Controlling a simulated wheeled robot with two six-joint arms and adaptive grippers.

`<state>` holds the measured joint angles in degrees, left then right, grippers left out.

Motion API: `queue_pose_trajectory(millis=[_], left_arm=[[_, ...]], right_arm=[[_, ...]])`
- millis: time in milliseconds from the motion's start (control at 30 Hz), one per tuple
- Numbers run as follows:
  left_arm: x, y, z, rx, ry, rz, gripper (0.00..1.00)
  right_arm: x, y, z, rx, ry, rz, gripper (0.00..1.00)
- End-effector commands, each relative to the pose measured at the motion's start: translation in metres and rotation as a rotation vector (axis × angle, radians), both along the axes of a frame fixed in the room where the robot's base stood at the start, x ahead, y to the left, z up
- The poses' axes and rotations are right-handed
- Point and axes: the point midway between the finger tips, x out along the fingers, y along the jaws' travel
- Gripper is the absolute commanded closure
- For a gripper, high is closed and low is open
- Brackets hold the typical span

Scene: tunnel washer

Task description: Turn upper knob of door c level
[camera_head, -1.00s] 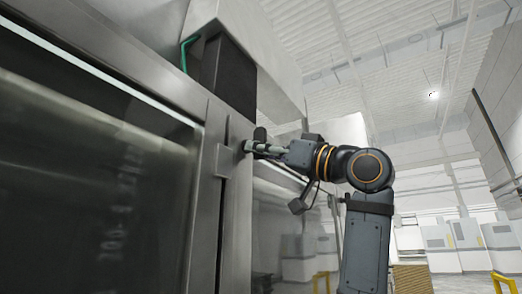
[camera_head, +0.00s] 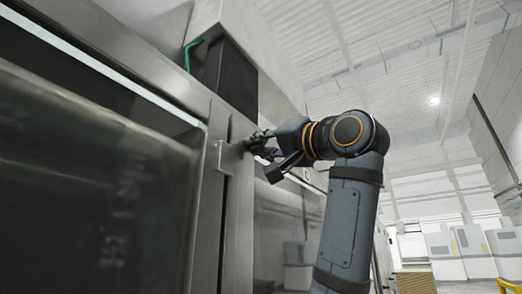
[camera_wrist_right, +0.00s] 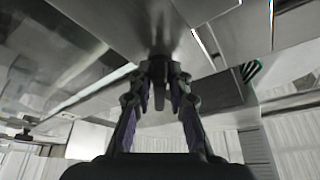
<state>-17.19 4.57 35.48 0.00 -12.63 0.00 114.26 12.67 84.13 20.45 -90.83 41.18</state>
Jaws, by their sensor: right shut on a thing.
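My right gripper (camera_head: 258,145) is at the upper part of the steel door frame, beside the dark glass panel. In the right wrist view its two fingers (camera_wrist_right: 158,78) are closed around a small dark knob (camera_wrist_right: 158,66) that stands out from the steel surface. In the head view the gripper hides most of the knob, and I cannot tell whether the knob is level. My left gripper is in neither view.
A large dark glass panel (camera_head: 90,185) in a steel frame fills the left. A steel bracket (camera_head: 224,158) sits just left of my gripper. A dark box (camera_head: 229,78) juts out above. Open hall lies to the right.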

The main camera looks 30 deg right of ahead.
Motion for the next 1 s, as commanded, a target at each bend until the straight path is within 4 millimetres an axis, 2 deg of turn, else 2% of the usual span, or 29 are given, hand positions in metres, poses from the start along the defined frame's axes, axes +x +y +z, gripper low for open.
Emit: queue_pose_trajectory(millis=[267,600,1000], left_arm=[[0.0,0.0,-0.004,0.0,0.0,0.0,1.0],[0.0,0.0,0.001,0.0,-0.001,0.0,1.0],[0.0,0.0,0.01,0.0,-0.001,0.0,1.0]], right_arm=[[-0.001,0.004,0.003,0.239,0.103,0.003,1.0],[-0.002,0.007,0.009,0.53,0.224,0.001,1.0],[-0.002,0.007,0.013,0.775,0.326,0.0,1.0]])
